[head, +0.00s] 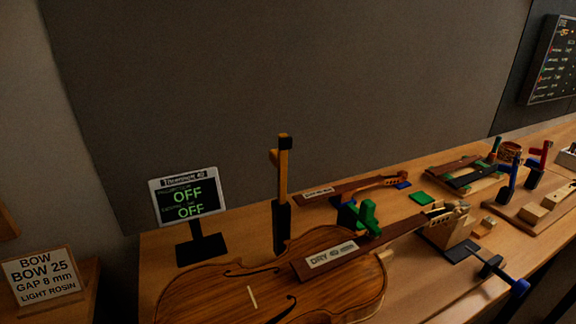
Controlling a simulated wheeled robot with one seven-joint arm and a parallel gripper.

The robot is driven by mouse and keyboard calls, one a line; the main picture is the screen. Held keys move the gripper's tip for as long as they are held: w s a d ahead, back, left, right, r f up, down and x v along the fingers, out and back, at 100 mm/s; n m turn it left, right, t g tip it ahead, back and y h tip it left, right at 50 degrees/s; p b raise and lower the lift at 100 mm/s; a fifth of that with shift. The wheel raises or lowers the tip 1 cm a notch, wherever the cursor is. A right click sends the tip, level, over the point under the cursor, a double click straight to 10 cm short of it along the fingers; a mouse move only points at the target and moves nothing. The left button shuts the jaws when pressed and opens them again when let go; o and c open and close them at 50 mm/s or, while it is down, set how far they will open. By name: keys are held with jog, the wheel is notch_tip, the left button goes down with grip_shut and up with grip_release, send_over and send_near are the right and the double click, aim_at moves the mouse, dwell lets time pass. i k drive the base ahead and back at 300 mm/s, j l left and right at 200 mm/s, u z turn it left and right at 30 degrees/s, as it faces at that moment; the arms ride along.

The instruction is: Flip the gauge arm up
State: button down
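A slim wooden upright (282,178) with a black cap stands on a black base (281,226) behind the violin. It looks vertical, with a short wooden piece sticking out to the left near its top. It may be the gauge arm, but I cannot tell for sure. A small display (188,196) on a black stand reads OFF on two lines, left of the upright. My gripper is not in view.
A violin body (222,291) fills the bench front, its neck resting toward a wooden block (446,232). Green clamp pieces (366,217) stand beside it. Blue and red clamps (538,160) and wooden blocks crowd the right. A sign (42,278) stands at far left.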

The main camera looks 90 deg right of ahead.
aim_at(278, 157)
jog(key=k+j+z, duration=0.1)
jog(key=k+z, duration=0.2)
jog(key=z, duration=0.15)
jog(key=k+z, duration=0.3)
jog(key=z, duration=0.15)
